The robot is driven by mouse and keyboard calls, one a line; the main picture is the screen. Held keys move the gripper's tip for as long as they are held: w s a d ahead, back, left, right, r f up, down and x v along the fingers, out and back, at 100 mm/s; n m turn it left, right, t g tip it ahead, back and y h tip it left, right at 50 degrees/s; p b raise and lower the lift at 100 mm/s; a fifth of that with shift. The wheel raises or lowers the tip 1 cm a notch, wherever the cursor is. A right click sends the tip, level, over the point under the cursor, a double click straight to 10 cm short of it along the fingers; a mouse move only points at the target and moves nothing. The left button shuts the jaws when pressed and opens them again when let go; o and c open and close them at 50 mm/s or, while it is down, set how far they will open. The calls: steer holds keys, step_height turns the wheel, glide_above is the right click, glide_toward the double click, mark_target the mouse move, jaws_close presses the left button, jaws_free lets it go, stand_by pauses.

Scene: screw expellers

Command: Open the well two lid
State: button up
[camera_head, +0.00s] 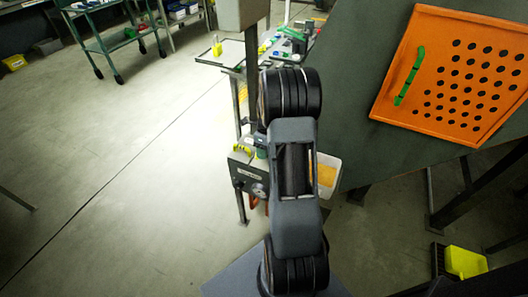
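An orange lid (453,76) with rows of round black holes sits at the upper right, on a dark green machine surface (362,120). A green bar handle (410,76) runs along the lid's left side. The lid looks to lie against the surface, but I cannot tell if any edge is raised. No label that marks it as well two can be read. My dark grey arm rises through the middle of the view, left of the lid and apart from it. My gripper is not visible.
A small control box (249,175) and a white bin (326,172) with orange content stand behind my arm. A table with small items (225,57) is beyond. A green cart (115,42) stands upper left. A yellow dustpan (465,262) lies lower right. The left floor is clear.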

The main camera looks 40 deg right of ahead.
steer(key=shift+f, duration=0.2)
jaws_close()
stand_by(0.3)
